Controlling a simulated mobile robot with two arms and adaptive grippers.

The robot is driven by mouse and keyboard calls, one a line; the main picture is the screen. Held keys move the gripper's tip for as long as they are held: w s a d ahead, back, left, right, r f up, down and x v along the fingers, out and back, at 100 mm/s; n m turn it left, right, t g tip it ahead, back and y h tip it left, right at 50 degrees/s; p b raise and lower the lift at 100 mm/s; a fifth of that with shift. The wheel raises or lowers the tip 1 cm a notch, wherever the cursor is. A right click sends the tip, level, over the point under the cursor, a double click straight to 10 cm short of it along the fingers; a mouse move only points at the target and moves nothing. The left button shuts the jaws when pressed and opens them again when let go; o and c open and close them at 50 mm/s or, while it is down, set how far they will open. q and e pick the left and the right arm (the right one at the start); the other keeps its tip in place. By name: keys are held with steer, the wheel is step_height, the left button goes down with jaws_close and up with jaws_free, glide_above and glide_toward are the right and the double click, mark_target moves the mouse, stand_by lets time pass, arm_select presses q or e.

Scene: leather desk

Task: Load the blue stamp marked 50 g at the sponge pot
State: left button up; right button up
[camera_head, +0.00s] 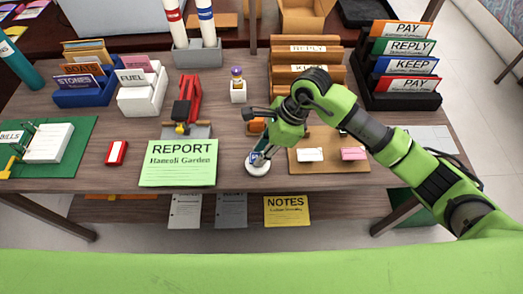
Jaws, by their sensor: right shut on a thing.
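The sponge pot (258,168) is a small round white dish near the front edge of the desk, right of the green REPORT sheet. My right gripper (262,152) reaches in from the right and points down over it. It is shut on a small blue stamp (256,157), which is low over the pot and largely covered by the fingers. I cannot tell whether the stamp touches the sponge. The 50 g mark is too small to read. My left gripper is not in view.
Just right is a tan board (333,163) with a white and a pink block. The REPORT sheet (178,176) lies left, with a red stapler (187,98) behind it. A red box (117,152) lies left.

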steer(key=shift+r+p, duration=0.45)
steer(key=shift+r, duration=0.3)
steer(key=shift+r+p, duration=1.2)
steer(key=shift+r, duration=1.55)
